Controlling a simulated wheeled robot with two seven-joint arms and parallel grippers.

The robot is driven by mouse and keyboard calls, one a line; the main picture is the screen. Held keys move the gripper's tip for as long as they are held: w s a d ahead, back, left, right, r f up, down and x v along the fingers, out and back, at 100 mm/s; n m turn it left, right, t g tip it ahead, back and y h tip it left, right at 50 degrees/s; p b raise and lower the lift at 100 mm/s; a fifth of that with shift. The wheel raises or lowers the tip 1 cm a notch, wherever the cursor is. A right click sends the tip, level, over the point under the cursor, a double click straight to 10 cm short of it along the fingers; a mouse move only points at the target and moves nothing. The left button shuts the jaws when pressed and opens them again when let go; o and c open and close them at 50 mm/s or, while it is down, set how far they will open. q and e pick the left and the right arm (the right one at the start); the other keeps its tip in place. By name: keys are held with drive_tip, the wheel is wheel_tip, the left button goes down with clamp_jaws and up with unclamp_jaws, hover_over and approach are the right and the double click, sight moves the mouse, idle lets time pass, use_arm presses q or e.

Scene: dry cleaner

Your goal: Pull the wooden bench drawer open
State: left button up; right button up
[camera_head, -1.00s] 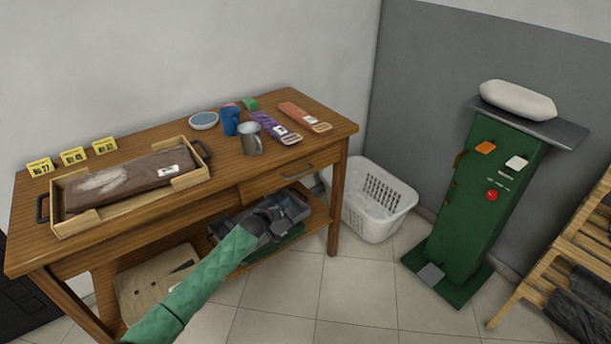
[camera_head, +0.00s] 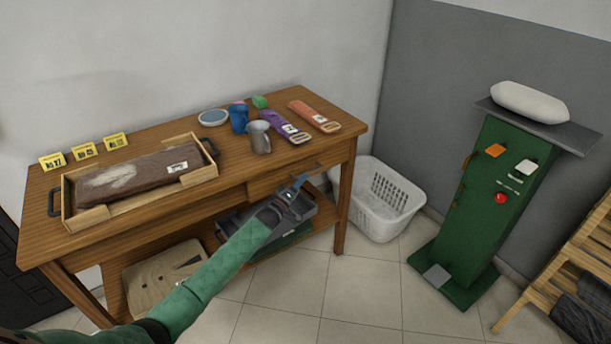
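The wooden bench (camera_head: 215,187) stands against the wall at the left. Its drawer (camera_head: 268,187) is under the right part of the top, and the front looks flush with the frame. The drawer's metal handle (camera_head: 312,172) is partly hidden by my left gripper. My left gripper (camera_head: 298,183), on a green-sleeved arm, is in front of the drawer front, with its fingertips close to the handle's left end. I cannot tell whether it touches the handle or how far its fingers are apart. My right gripper is not in view.
On the bench are a wooden tray (camera_head: 132,212) with a folded brown garment, a grey mug (camera_head: 259,138), a blue cup (camera_head: 238,118) and yellow number tags. A grey bin (camera_head: 238,218) sits on the lower shelf. A white basket (camera_head: 385,203) stands right of the bench.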

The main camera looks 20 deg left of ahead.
use_arm(q)
drive_tip(key=shift+p+x, duration=0.3)
drive_tip(key=shift+x, duration=1.6)
clamp_jaws()
